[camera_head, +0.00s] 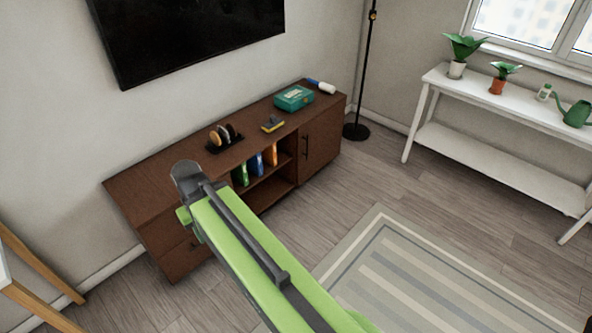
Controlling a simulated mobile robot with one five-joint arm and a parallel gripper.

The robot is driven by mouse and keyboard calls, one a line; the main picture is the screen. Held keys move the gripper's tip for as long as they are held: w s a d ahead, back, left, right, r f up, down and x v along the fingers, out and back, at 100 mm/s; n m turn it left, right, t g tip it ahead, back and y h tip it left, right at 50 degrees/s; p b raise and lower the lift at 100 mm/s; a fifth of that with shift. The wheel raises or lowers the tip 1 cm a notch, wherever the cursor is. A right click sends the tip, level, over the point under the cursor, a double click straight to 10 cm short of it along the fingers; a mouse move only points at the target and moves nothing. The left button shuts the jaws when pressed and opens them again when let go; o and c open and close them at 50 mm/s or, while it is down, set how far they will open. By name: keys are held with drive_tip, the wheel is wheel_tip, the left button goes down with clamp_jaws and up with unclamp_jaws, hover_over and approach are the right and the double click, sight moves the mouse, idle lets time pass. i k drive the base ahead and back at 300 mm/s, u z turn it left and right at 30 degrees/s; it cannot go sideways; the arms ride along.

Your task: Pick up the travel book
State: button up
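Several upright books stand in the open shelf of the brown cabinet (160,178): a green book (241,175), a blue book (257,164) and an orange book (270,154). Their titles are too small to read, so I cannot tell which is the travel book. My green arm reaches from the bottom toward the cabinet. Its dark rounded end (187,179) appears in front of the cabinet's left part, left of the books in the picture. No separate fingertips can be made out, and nothing is seen held there.
On the cabinet top are a dark rack with round items (224,137), a small yellow-and-dark item (272,124), a teal box (294,98) and a white-and-blue roll (321,86). A striped rug (420,275) lies in front. A white plant table (500,105) stands right.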

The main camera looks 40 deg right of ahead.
sight(254, 164)
drive_tip(key=z, duration=0.1)
drive_tip(key=k, duration=0.6)
drive_tip(key=z, duration=0.7)
drive_tip(key=i, duration=0.3)
drive_tip(key=k, duration=0.85)
drive_tip(key=u, duration=0.35)
drive_tip(key=i, duration=0.9)
drive_tip(key=z, duration=0.3)
